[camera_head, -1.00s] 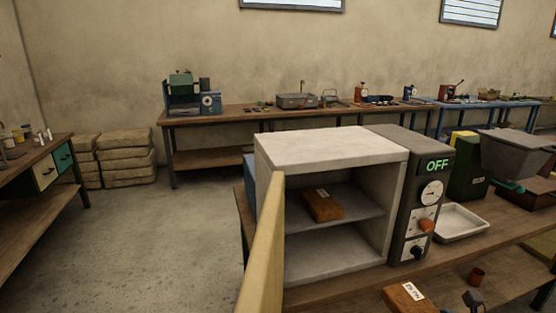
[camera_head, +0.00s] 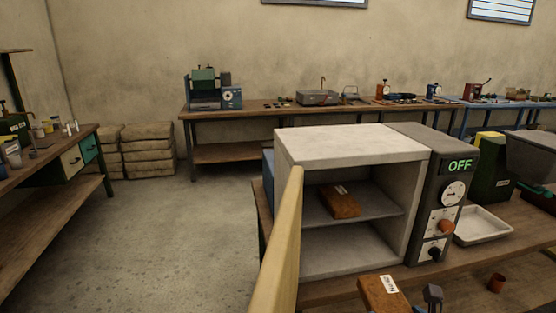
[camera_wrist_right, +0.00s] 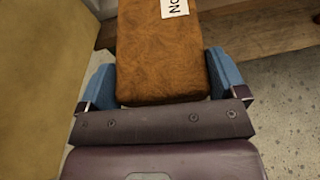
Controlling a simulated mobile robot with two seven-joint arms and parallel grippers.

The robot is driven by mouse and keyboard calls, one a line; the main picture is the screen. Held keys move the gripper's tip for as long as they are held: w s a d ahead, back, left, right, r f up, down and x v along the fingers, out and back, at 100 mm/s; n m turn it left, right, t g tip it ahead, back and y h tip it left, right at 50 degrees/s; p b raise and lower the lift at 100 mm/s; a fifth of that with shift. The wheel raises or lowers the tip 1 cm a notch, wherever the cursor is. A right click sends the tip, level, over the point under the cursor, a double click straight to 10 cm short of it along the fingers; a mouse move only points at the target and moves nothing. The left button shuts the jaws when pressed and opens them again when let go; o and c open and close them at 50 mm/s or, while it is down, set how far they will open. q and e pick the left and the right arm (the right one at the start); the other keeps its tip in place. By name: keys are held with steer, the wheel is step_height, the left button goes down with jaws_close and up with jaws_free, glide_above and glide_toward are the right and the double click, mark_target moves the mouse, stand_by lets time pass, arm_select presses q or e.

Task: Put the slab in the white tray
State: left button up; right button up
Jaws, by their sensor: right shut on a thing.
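A brown slab (camera_head: 384,296) with a white label shows at the bottom of the head view, in front of the oven. My right gripper (camera_wrist_right: 160,85) is shut on it in the right wrist view, with a blue finger on each side of the slab (camera_wrist_right: 158,50). A second brown slab (camera_head: 339,201) with a label lies on the upper shelf inside the open oven. The white tray (camera_head: 483,239) stands on the bench just right of the oven and looks empty. My left gripper is not in view.
The oven (camera_head: 350,146) reads OFF, and its pale yellow door (camera_head: 277,245) stands open toward me on the left. A dark green box (camera_head: 490,172) stands behind the tray.

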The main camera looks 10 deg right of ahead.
steer(key=w+a+r, duration=0.3)
steer(key=a+r, duration=0.1)
steer(key=a, duration=0.4)
steer(key=f, duration=0.1)
steer(key=s+f, duration=0.1)
steer(key=f, duration=0.3)
steer(key=shift+s+d+f, duration=0.1)
steer(key=shift+s, duration=0.3)
